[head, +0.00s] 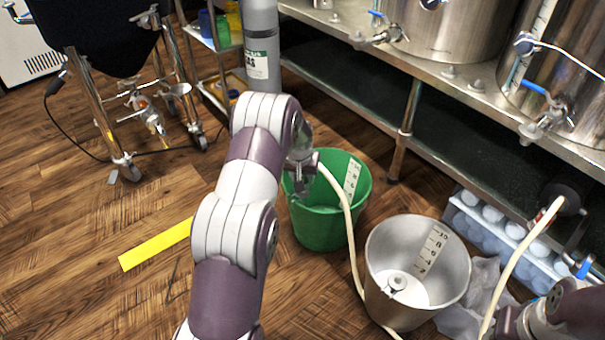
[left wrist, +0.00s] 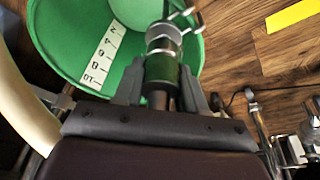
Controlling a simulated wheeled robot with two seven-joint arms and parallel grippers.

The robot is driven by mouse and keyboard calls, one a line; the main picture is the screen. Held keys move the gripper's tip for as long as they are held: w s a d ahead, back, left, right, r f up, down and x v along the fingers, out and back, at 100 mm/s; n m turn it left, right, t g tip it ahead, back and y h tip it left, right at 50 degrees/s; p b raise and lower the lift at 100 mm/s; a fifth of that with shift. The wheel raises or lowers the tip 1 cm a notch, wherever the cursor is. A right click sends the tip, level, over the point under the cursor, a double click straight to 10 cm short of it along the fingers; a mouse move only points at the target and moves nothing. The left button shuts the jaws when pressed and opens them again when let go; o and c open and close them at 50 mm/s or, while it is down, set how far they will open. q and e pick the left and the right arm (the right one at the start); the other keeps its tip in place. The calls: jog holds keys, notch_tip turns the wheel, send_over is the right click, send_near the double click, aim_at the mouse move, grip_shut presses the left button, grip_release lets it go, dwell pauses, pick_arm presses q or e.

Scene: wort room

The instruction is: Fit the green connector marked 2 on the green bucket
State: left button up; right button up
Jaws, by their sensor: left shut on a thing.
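The green bucket (head: 322,232) stands on the wood floor, with a white numbered scale inside; it also shows in the left wrist view (left wrist: 62,40). My left gripper (head: 302,170) is over the bucket's near left rim. In the left wrist view its fingers (left wrist: 160,84) are shut on a metal connector (left wrist: 164,40) with a dark green band. The connector's winged end points over the bucket, and I cannot tell whether it touches the rim. No number shows on it. A cream hose (head: 348,225) runs down beside the gripper.
A metal bucket (head: 390,315) stands to the right of the green one. A steel bench (head: 450,72) with tanks and valves runs behind. A crate (head: 470,225) and a plastic bag (head: 470,305) lie right. Floor is open around the yellow strip (head: 155,245).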

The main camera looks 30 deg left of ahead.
pick_arm(q)
jog(key=shift+f+b, duration=0.35)
jog(key=shift+f, duration=0.5)
jog(key=o, duration=1.2)
